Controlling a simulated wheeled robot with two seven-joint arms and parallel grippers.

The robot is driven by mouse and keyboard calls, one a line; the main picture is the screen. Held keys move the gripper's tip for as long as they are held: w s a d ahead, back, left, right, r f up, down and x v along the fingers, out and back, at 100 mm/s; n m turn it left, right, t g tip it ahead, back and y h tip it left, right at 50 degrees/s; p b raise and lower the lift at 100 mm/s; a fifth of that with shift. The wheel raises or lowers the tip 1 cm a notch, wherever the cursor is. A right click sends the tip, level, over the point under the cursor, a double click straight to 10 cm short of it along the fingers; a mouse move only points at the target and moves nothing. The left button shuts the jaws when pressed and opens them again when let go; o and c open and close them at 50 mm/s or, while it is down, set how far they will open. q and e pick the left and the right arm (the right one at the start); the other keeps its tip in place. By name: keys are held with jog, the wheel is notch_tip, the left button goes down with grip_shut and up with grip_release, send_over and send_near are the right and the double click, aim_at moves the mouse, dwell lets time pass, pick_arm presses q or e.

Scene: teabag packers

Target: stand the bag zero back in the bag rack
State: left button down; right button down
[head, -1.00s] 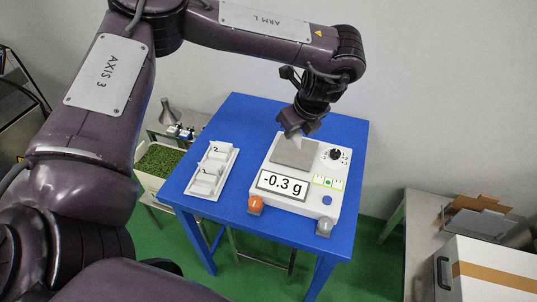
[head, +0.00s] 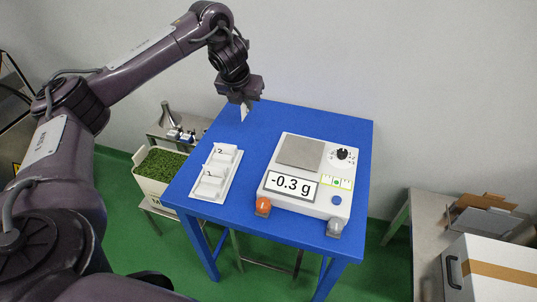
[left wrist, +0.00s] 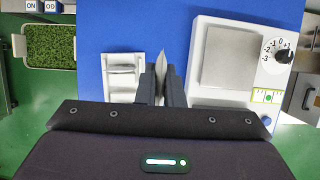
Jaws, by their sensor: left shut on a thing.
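My left gripper (head: 242,97) is shut on a thin pale bag, bag zero (head: 244,112), which hangs point-down above the back left part of the blue table. In the left wrist view the bag (left wrist: 161,64) shows edge-on between the two dark fingers (left wrist: 161,84). The white bag rack (head: 232,187) lies on the table's left side, in front of and below the gripper, with white upright parts marked 2 and 1. It also shows in the left wrist view (left wrist: 107,83), left of the fingers. The held bag is apart from the rack. My right gripper is not in view.
A white scale (head: 310,205) reading -0.3 g stands right of the rack; its grey pan (head: 300,153) is empty. An orange foot or knob (head: 263,206) is at its front left. The blue table (head: 280,118) is clear at the back. A planter of green leaves (head: 160,165) stands left.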

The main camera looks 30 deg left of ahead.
pick_arm(q)
notch_tip(320, 180, down, 14)
jog(key=b, duration=0.5)
jog(key=shift+f+b, duration=0.15)
jog(key=shift+b, duration=0.25)
notch_tip(320, 180, down, 5)
jog(key=shift+f, duration=0.1)
jog(key=c, duration=1.6)
grip_release()
jog(key=shift+o, duration=0.2)
